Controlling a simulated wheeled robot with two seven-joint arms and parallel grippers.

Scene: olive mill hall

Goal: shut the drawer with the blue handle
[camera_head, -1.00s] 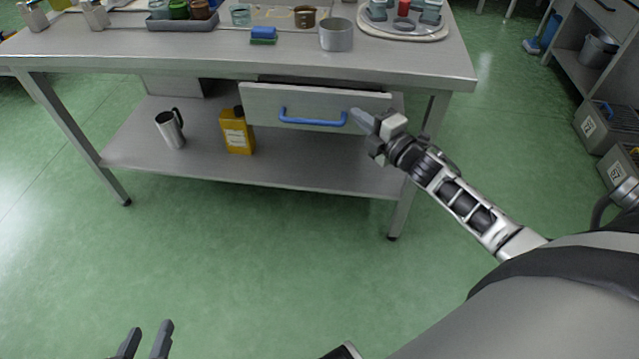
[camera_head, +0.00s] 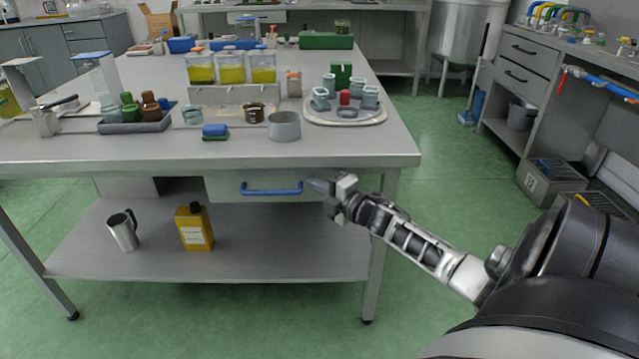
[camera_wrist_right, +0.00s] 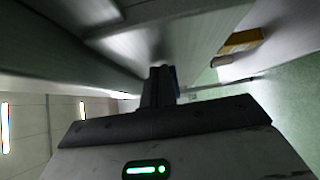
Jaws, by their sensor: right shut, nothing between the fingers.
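The drawer (camera_head: 225,190) with the blue handle (camera_head: 271,190) sits under the worktop of the steel table. Its front appears flush or nearly flush under the table edge, with no clear gap above it. My right gripper (camera_head: 314,184) is shut and empty, its fingertips at the right part of the drawer front, just beside the handle's right end. In the right wrist view the shut fingers (camera_wrist_right: 160,82) point at the pale drawer front, and a sliver of the blue handle (camera_wrist_right: 174,82) shows beside them. Whether they touch the front I cannot tell. My left gripper is out of view.
The table top (camera_head: 340,155) carries a grey pot (camera_head: 284,126), a round tray (camera_head: 374,118) and jars. On the lower shelf (camera_head: 270,258) stand a steel mug (camera_head: 124,231) and a yellow canister (camera_head: 195,229). Grey crates (camera_head: 548,186) stand at right. Green floor between is clear.

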